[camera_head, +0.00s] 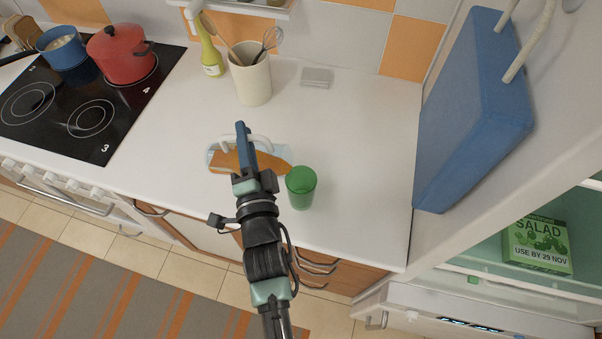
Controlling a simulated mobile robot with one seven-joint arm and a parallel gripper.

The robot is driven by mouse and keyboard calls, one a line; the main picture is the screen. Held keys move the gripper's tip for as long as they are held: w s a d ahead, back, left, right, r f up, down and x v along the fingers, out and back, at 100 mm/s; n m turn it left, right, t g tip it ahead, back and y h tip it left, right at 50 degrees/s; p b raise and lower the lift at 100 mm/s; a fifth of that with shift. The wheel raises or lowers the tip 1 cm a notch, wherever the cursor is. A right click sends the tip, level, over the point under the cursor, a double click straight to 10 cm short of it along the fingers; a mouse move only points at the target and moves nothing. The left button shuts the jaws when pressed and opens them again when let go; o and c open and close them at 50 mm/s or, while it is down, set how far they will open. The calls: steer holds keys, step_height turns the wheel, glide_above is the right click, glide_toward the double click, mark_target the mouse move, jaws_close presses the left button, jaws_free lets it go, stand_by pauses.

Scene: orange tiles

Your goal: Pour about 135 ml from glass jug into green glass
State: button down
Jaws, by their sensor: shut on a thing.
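The glass jug (222,160) is clear and holds an orange-brown liquid. It is left of the green glass, partly hidden behind my gripper. It looks tilted, but its height above the counter is hard to tell. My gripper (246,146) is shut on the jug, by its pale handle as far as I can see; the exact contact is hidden. The green glass (301,187) stands upright on the counter, just right of my gripper and close to the jug. The liquid level inside the glass cannot be made out, and no stream of liquid is visible.
A cream utensil pot (250,82) and a yellow-green bottle (211,58) stand behind. The hob (90,110) with red pot (122,55) and blue pan (62,48) is left. A blue board-like object (472,115) is right. The counter (355,160) right of the glass is clear.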

steer(key=shift+s+d+r+m+p, duration=0.2)
steer(key=shift+d+r+m+p, duration=0.35)
steer(key=shift+d+p, duration=0.2)
steer(key=shift+f, duration=0.1)
steer(key=shift+m+t+b, duration=0.25)
steer(key=shift+t+b, duration=0.05)
steer(key=shift+b, duration=0.05)
steer(key=shift+s+d+f+m+b, duration=0.1)
steer(key=shift+d+f+m+b, duration=0.1)
steer(key=shift+d+m+b, duration=0.25)
stand_by(1.8)
